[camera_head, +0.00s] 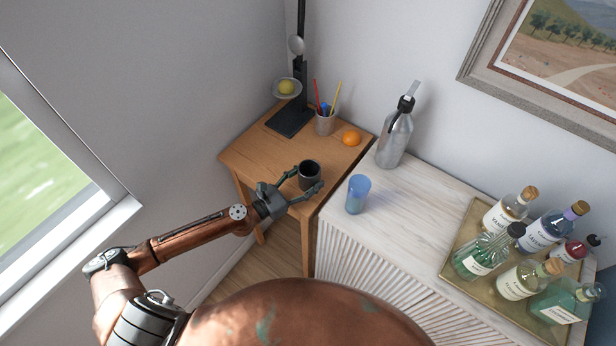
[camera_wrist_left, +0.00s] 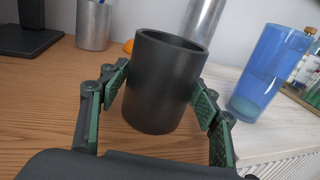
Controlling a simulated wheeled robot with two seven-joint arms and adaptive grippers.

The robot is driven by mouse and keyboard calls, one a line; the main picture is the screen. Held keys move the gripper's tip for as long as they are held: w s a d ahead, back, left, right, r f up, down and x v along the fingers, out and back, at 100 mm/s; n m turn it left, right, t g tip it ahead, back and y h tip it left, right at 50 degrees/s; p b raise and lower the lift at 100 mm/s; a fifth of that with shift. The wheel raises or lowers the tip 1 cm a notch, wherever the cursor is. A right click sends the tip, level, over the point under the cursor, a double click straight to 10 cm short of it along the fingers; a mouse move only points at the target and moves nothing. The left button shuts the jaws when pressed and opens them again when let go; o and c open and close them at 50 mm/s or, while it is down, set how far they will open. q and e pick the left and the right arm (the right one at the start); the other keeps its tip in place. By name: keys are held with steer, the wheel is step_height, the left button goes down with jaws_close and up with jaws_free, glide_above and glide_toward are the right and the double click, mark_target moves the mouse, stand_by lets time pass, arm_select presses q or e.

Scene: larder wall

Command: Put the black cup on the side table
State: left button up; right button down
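The black cup (camera_head: 309,173) is upright at the front right of the wooden side table (camera_head: 262,160). My left gripper (camera_head: 305,181) reaches in from the front left, with one finger on each side of the cup. In the left wrist view the cup (camera_wrist_left: 163,85) fills the space between the green finger pads (camera_wrist_left: 162,95). The pads are very close to its sides; I cannot tell whether they press on it. The cup's base seems at table level, but its contact is not clear. My right gripper is not in view.
A black stand (camera_head: 290,121), a pencil holder (camera_head: 324,123) and an orange (camera_head: 352,138) are at the table's back. The white cabinet beside it bears a blue tumbler (camera_head: 357,195), a metal bottle (camera_head: 394,140) and a tray (camera_head: 450,240) of several bottles. The table's left front is clear.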

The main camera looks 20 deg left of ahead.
arm_select(q)
steer(key=shift+o, duration=1.2)
steer(key=shift+r, duration=0.1)
steer(key=shift+r, duration=0.2)
steer(key=b+v, duration=0.2)
steer(key=v, duration=1)
